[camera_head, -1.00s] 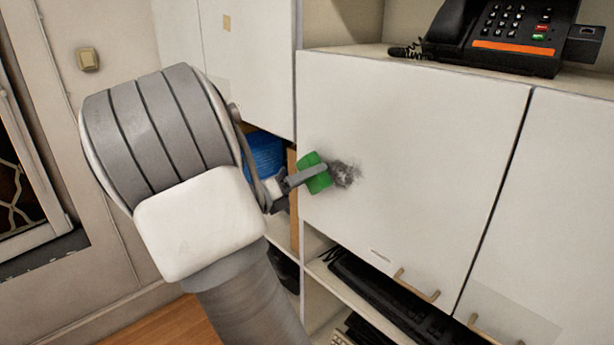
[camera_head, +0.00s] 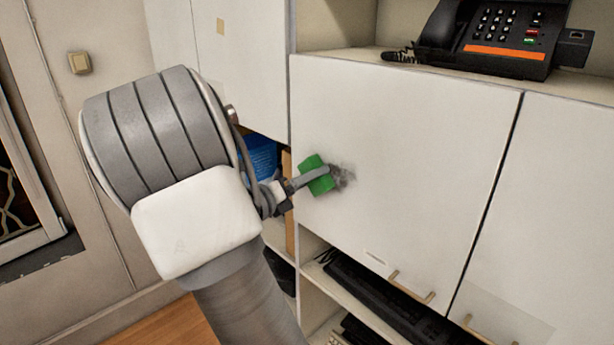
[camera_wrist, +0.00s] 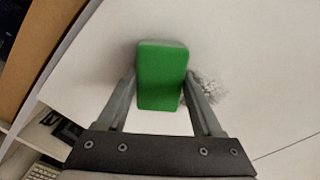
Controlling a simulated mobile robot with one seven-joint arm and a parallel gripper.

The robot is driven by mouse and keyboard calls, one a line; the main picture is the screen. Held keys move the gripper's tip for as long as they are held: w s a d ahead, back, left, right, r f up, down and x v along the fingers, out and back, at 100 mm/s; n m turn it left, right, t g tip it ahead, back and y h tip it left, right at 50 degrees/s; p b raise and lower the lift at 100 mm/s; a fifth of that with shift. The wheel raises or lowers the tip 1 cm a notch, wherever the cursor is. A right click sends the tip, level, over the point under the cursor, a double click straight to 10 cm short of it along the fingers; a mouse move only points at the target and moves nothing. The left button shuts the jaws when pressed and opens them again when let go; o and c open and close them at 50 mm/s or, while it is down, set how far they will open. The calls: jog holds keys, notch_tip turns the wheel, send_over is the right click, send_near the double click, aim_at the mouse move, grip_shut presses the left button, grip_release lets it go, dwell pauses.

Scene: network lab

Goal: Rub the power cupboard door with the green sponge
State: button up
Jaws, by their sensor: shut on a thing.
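The green sponge (camera_head: 317,175) is held between the two fingers of my gripper (camera_head: 309,178), which is shut on it. In the wrist view the sponge (camera_wrist: 161,76) sits between the fingertips of my gripper (camera_wrist: 160,82), its far end at the white door. The power cupboard door (camera_head: 420,150) is white and closed, with a handle (camera_head: 412,287) at its bottom edge. A grey smudge (camera_head: 346,175) marks its left part, just right of the sponge and partly hidden by it. The smudge also shows in the wrist view (camera_wrist: 210,90). Whether the sponge presses on the door, I cannot tell.
A black telephone (camera_head: 500,40) stands on the ledge above the door. A second white door (camera_head: 550,200) is to the right. Keyboards (camera_head: 375,300) lie on the shelf below. A blue object (camera_head: 262,155) is in the open space left of the door.

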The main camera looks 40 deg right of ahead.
aim_at(320, 183)
jog(key=shift+s+p, duration=0.4)
jog(key=shift+s, duration=1.15)
jog(key=shift+s+d+p, duration=0.15)
jog(key=shift+s+p, duration=0.25)
jog(key=shift+s, duration=0.85)
jog(key=shift+s+d+p, duration=0.2)
jog(key=shift+s+p, duration=0.15)
jog(key=shift+s, duration=0.9)
jog(key=shift+s+d+p, duration=0.15)
jog(key=shift+s+p, duration=0.25)
jog(key=shift+s, duration=0.85)
jog(key=shift+r+p, duration=0.15)
jog(key=shift+p, duration=0.2)
jog(key=shift+w+a+p, duration=0.15)
jog(key=shift+w+p, duration=0.5)
jog(key=shift+w, duration=1.25)
jog(key=shift+w+a+p, duration=0.2)
jog(key=shift+w+p, duration=0.5)
jog(key=shift+w, duration=1.2)
jog(key=shift+w+a+p, duration=0.15)
jog(key=shift+w+p, duration=0.5)
jog(key=shift+w, duration=1.25)
jog(key=shift+r+p, duration=0.7)
jog(key=shift+r, duration=0.6)
jog(key=shift+s+d, duration=0.2)
jog(key=shift+s, duration=2.7)
jog(key=shift+s+d, duration=0.2)
jog(key=shift+s, duration=2.65)
jog(key=shift+w, duration=0.1)
